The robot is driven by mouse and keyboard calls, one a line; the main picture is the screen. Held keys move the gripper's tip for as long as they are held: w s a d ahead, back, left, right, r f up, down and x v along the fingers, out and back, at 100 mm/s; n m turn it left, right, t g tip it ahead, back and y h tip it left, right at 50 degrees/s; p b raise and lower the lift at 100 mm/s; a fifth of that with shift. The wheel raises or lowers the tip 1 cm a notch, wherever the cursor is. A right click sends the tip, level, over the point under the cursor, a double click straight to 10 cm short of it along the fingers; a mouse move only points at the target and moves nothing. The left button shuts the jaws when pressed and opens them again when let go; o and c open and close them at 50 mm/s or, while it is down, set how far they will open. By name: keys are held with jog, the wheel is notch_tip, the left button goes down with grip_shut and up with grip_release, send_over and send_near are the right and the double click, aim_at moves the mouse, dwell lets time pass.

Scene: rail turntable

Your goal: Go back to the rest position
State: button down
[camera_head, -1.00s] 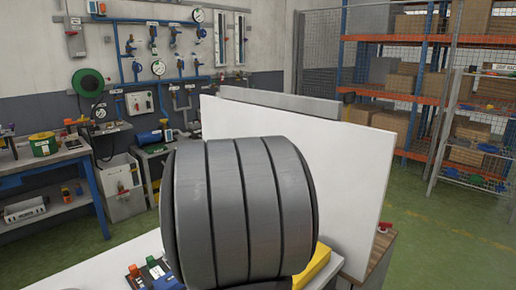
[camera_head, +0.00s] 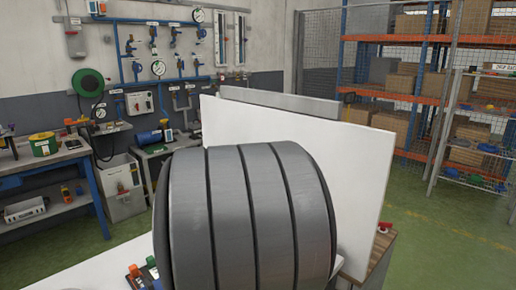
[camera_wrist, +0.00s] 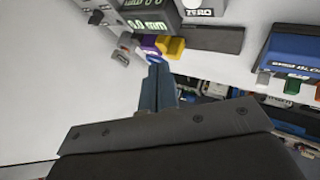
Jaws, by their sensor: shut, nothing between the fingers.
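My gripper (camera_wrist: 158,80) shows in the wrist view, with its narrow blue-grey fingers together and nothing visible between them. It points toward yellow and purple pieces (camera_wrist: 172,47) beside a dark unit with a display (camera_wrist: 148,26) reading about 0.0 mm. I cannot tell whether the fingertips touch anything. In the head view a large grey ribbed part of my arm fills the lower middle and hides the gripper and most of the worktop.
A white panel (camera_head: 350,170) stands behind the arm. A blue device (camera_wrist: 297,55) with coloured connectors lies at the right of the wrist view. Small orange and green pieces (camera_head: 142,270) show on the white worktop (camera_head: 95,275). Shelving (camera_head: 400,95) stands far right.

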notch_tip(320, 180, up, 7)
jog(key=w+m+g, duration=0.1)
jog(key=m+g, duration=0.8)
jog(key=m, duration=0.8)
jog(key=shift+y, duration=0.3)
jog(key=c, duration=2.2)
grip_release()
jog(key=shift+w+r, duration=0.1)
jog(key=shift+r, duration=0.05)
